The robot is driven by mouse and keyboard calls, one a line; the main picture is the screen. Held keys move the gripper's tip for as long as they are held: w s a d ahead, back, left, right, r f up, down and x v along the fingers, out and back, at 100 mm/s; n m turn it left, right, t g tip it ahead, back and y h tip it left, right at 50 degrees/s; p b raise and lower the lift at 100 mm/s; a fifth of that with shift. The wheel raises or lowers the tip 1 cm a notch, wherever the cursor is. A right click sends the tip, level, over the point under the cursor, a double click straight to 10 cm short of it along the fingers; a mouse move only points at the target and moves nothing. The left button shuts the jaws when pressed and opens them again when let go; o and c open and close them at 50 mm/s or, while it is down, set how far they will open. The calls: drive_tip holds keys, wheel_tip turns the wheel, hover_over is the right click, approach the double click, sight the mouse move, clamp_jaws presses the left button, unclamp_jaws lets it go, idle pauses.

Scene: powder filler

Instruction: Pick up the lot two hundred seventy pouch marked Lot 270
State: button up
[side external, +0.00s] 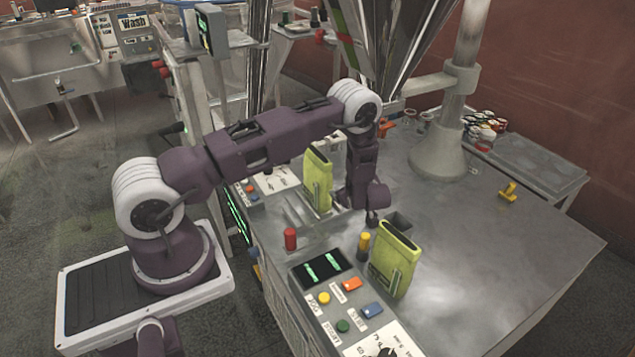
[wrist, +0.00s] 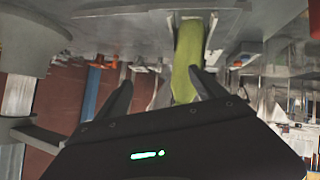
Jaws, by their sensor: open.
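Two yellow-green pouches stand upright on the grey metal table in the side view. One pouch (side external: 318,183) is further back and left, and the other pouch (side external: 396,262) is nearer and right. Their lot markings are too small to read, so I cannot tell which is Lot 270. My gripper (side external: 372,218) hangs low between and behind them, and its fingers are hardly visible there. In the wrist view my gripper (wrist: 160,78) is open, with a green pouch (wrist: 187,62) ahead, in line with the right part of the gap. Nothing is visibly held.
A red cylinder (side external: 290,239) and a yellow-black cylinder (side external: 364,244) stand near the pouches. A control panel (side external: 345,300) with coloured buttons lies at the table's front edge. A grey column (side external: 447,135) stands at the back. The table's right side is mostly clear, with a small yellow item (side external: 508,192).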

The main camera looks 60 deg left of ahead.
sight(328, 183)
drive_tip(key=s+a+g, duration=0.1)
drive_tip(key=a+g+y, duration=0.1)
drive_tip(key=s+a+f+g+y, duration=0.1)
drive_tip(key=a, duration=0.1)
drive_tip(key=shift+s+f+m, duration=0.1)
drive_tip(key=shift+s+m, duration=0.25)
drive_tip(key=shift+m, duration=0.05)
drive_tip(key=shift+s+a, duration=0.2)
drive_tip(key=shift+a, duration=0.1)
drive_tip(key=shift+y, duration=0.3)
drive_tip(key=x, duration=0.7)
drive_tip(key=shift+s+d+f, duration=0.1)
drive_tip(key=shift+f, duration=0.05)
clamp_jaws()
